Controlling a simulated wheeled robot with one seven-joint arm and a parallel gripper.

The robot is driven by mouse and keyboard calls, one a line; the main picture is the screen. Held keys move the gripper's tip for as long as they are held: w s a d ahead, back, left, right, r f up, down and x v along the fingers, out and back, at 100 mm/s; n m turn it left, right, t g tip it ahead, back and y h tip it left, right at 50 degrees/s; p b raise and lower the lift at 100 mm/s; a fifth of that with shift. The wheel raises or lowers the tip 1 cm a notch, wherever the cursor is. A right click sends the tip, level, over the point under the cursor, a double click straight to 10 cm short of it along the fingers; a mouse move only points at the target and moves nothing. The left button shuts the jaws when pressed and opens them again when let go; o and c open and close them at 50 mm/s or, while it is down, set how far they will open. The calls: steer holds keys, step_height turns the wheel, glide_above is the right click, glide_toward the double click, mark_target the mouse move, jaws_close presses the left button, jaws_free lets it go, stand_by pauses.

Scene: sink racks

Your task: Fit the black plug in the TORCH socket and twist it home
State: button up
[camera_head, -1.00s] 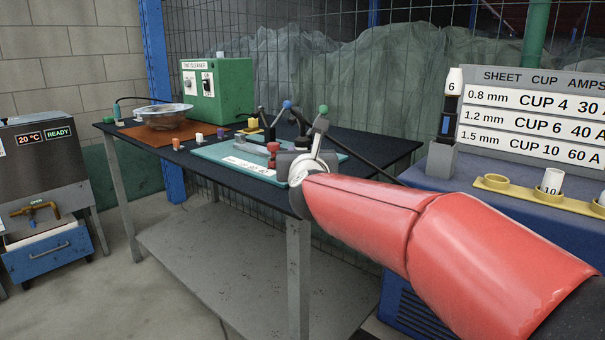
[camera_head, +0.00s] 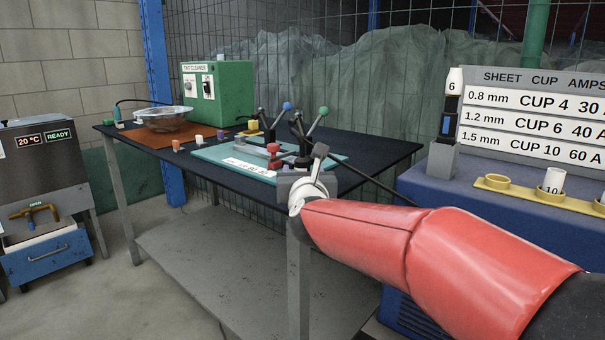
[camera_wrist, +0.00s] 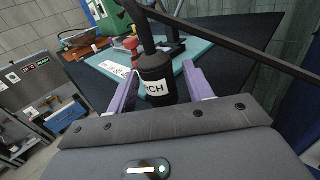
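The black plug (camera_wrist: 153,72) shows in the wrist view as a dark cylinder with a white label, of which "RCH" can be read. A black cable (camera_wrist: 240,45) rises from the plug and runs off to the right. In the head view my gripper (camera_head: 303,180) is at the right front part of the black table, and the cable (camera_head: 375,183) slants down to the right behind my arm. I cannot make out a TORCH socket.
The black table (camera_head: 385,150) carries a teal mat (camera_head: 215,153), a red piece (camera_head: 273,157), ball-topped levers, small coloured cups, a glass bowl (camera_head: 165,118) and a green cleaner box (camera_head: 232,92). A blue machine (camera_head: 420,178) with a sheet chart stands at the right.

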steer(key=shift+r, duration=0.15)
steer(key=shift+s, duration=0.25)
steer(key=s+d+b, duration=0.2)
steer(key=s+b, duration=0.2)
steer(key=s, duration=0.7)
steer(key=s+d+f+n+g, duration=0.4)
steer(key=s+f+n, duration=0.3)
steer(key=n, duration=0.4)
steer(key=s+d+f+n+g+h, duration=0.1)
steer(key=s+d+f+n+g, duration=0.3)
steer(key=n, duration=0.8)
steer(key=s+d+f+n+g+h, duration=0.1)
steer(key=s+d+f+n+g, duration=0.3)
steer(key=s+d+f+n, duration=0.4)
steer(key=s+f+n, duration=0.3)
steer(key=s+f, duration=0.1)
steer(key=shift+s+n, duration=0.3)
steer(key=shift+s, duration=0.1)
